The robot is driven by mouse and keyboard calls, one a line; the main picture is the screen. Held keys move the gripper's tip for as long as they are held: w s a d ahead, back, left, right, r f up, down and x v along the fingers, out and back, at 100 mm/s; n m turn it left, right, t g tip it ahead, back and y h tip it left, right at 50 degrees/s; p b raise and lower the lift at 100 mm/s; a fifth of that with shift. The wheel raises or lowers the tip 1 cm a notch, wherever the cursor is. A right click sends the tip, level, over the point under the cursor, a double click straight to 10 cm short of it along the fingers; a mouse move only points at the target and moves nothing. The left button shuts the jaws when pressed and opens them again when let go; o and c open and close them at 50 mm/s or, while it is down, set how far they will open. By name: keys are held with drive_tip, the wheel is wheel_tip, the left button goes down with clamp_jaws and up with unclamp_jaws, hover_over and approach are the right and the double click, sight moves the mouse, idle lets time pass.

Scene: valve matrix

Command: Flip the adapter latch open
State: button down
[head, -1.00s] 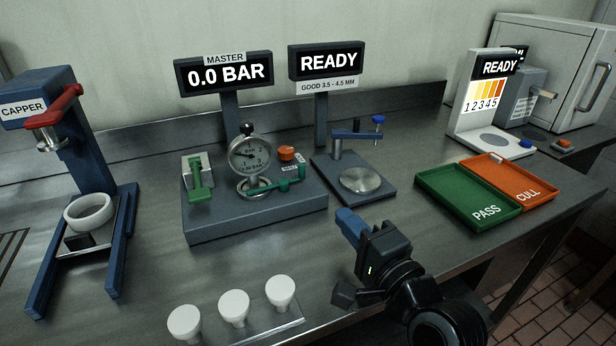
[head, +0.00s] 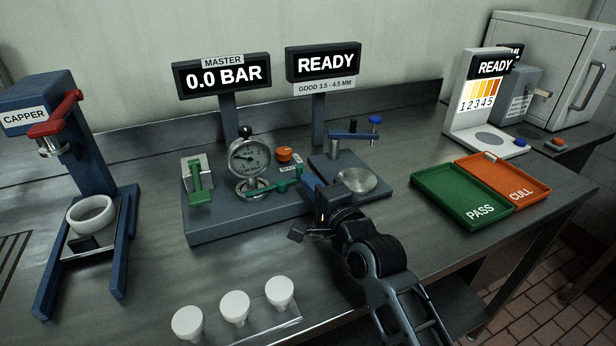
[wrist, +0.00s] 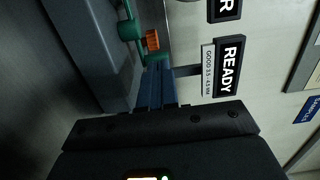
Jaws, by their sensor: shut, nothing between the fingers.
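The gauge station (head: 222,224) is a grey block carrying a round dial gauge (head: 249,159). A green lever or bar (head: 285,188) runs right from the gauge's foot, with an orange knob (head: 284,154) behind it. A separate green clamp-like part (head: 198,185) stands at the station's left; I cannot tell from a label which green part is the adapter latch. My gripper (head: 314,186) is at the station's right end, close to the green bar. In the wrist view its blue fingers (wrist: 157,88) are shut and empty, pointing towards the green bar (wrist: 132,28); contact is unclear.
White caps (head: 235,307) stand at the front. Green PASS (head: 462,197) and orange CULL (head: 505,178) trays lie right. The capper (head: 75,150) is at left.

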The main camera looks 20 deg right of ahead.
drive_tip(key=shift+w, duration=0.8)
drive_tip(key=shift+w+d, duration=0.2)
drive_tip(key=shift+w, duration=0.15)
drive_tip(key=shift+w+d, duration=0.25)
drive_tip(key=shift+w, duration=0.35)
drive_tip(key=shift+w+d+p, duration=0.15)
drive_tip(key=shift+w+p, duration=0.2)
drive_tip(key=shift+w, duration=0.45)
